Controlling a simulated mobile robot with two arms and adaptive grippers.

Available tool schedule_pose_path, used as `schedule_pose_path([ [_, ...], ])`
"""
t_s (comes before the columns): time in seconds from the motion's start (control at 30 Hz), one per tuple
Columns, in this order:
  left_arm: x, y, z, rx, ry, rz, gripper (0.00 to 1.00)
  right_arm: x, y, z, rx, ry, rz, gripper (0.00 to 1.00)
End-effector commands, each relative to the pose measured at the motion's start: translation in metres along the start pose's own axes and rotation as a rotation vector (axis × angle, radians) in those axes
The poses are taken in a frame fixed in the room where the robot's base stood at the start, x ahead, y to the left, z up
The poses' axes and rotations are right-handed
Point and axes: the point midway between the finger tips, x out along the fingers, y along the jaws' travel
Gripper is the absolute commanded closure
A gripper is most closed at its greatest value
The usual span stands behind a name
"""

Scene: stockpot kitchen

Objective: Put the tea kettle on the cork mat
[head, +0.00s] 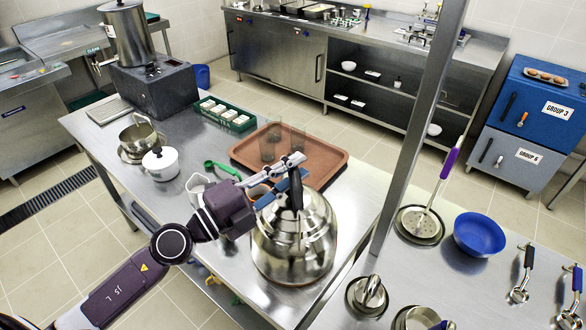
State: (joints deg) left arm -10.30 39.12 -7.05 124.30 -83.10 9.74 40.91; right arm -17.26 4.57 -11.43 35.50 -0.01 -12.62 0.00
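The tea kettle (293,252) is polished steel with a black handle. It stands upright near the right edge of the steel table. My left gripper (296,172) reaches in from the left at the top of the kettle. Its fingers lie close together on either side of the black handle, and it looks shut on it. I cannot make out the cork mat for certain; a thin brownish edge shows by the kettle's base, which hides what is under it. My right gripper is not in view.
A brown tray (245,152) with glasses is behind the kettle. A metal post (420,130) rises right of the kettle. A blue bowl (480,235) is farther right.

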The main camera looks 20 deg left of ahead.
Motion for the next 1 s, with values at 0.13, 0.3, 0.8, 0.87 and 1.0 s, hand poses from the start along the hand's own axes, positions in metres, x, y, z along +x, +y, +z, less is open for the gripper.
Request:
schedule_pose_path([
  [0.13, 0.0, 0.0, 0.0, 0.0, 0.0, 0.001, 0.67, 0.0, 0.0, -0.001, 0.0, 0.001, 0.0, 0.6],
  [0.3, 0.0, 0.001, 0.0, -0.001, 0.001, 0.002, 0.67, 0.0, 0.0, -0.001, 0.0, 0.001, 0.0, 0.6],
  [0.8, -0.053, 0.005, 0.001, -0.003, -0.002, 0.004, 0.67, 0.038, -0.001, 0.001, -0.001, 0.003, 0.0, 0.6],
  [0.87, -0.063, 0.005, 0.0, -0.002, -0.001, 0.004, 0.67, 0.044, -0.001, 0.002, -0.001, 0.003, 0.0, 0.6],
  [1.0, -0.083, 0.003, 0.001, -0.004, -0.003, 0.001, 0.67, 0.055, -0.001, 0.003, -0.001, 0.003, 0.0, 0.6],
])
